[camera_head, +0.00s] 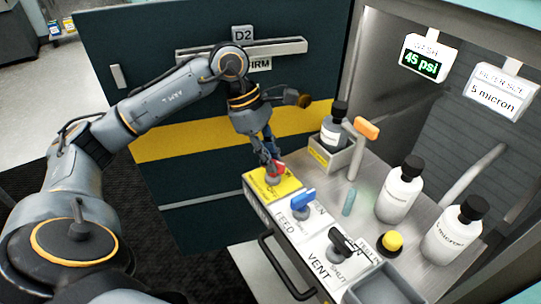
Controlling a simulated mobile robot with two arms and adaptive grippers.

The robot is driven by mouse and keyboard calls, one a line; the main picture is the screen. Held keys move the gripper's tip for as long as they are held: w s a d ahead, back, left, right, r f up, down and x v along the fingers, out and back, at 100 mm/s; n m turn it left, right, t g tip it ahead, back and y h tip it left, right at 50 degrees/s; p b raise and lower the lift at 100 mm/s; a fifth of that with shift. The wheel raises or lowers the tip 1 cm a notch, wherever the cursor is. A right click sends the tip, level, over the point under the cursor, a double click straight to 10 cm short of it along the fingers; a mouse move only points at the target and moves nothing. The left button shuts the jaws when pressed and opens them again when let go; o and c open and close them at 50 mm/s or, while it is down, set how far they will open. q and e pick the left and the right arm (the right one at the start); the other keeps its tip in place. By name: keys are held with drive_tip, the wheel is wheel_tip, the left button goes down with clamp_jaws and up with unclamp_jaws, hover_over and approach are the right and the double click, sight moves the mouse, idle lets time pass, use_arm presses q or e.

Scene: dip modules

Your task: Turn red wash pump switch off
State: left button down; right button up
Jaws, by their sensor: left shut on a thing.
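The red wash pump switch (279,168) sits on a yellow plate (287,186) at the far left end of the bench panel. My left gripper (269,164) comes down from above and is shut on the red switch, and its fingers hide much of the switch. I cannot tell the switch's exact turn angle. The wash display (423,62) at the upper right reads 45 psi in green. My right gripper is not in view.
A blue feed handle (303,197) and a black vent handle (345,243) lie along the panel, close to the red switch. An orange-topped lever (366,129), a yellow button (392,240) and white bottles (399,190) stand behind.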

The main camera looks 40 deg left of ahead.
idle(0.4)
use_arm(q)
drive_tip(key=c, duration=1.3)
unclamp_jaws()
drive_tip(key=shift+v, duration=3.8)
drive_tip(key=shift+w, duration=0.1)
